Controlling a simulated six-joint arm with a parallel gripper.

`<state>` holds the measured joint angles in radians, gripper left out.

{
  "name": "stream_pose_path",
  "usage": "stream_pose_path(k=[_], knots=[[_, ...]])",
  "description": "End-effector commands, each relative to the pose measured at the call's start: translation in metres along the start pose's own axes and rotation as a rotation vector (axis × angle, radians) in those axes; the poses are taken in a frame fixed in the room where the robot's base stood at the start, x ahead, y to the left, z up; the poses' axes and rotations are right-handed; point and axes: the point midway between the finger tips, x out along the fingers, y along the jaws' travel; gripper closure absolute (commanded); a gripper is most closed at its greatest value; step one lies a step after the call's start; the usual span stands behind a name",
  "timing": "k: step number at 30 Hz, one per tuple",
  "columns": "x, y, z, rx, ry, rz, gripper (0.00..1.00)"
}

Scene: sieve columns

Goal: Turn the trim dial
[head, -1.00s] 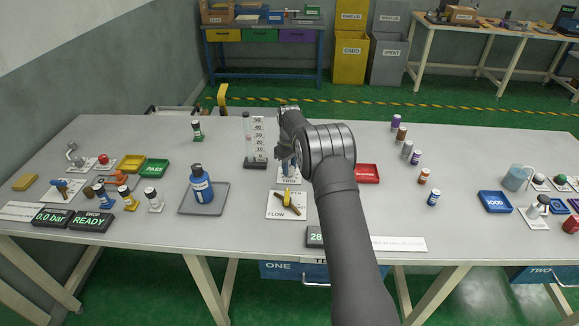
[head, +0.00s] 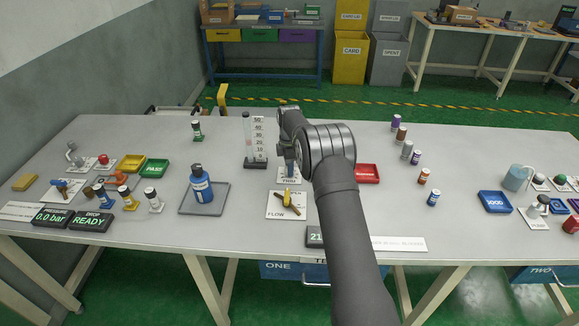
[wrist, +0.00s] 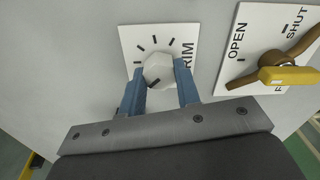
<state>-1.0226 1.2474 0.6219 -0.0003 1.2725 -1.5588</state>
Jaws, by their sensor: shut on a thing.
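The trim dial (wrist: 158,68) is a pale faceted knob with a dark mark on its lower left part. It sits on a white plate (wrist: 128,42) with dark tick marks and a partly covered TRIM label. My gripper (wrist: 161,76) has its blue fingers on either side of the knob and is shut on it. In the head view my gripper (head: 290,168) is down at the trim plate (head: 288,181), and the knob is hidden behind the fingers and wrist.
The flow valve (head: 288,198), with its yellow and brown handle, is close in front of the dial. A graduated tube (head: 247,140) stands behind left. A tray (head: 222,205) with a blue bottle (head: 200,185) is left. A red tray (head: 367,174) is right. A number display (head: 315,237) is partly hidden by my arm.

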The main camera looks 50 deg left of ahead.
Motion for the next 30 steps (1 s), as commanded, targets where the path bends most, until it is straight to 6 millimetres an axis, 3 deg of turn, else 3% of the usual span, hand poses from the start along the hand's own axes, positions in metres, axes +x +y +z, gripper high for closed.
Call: stream_pose_path(k=[12,28,29,30], knots=[[-0.0012,0.0006,-0.0003,-0.173,0.001,0.002,0.93],[-0.0013,0.0006,-0.0004,-0.193,0.001,0.002,0.93],[-0.0013,0.0006,-0.0004,-0.193,0.001,0.002,0.64],[-0.0013,0.0006,-0.0004,-0.193,0.001,0.002,0.56]])
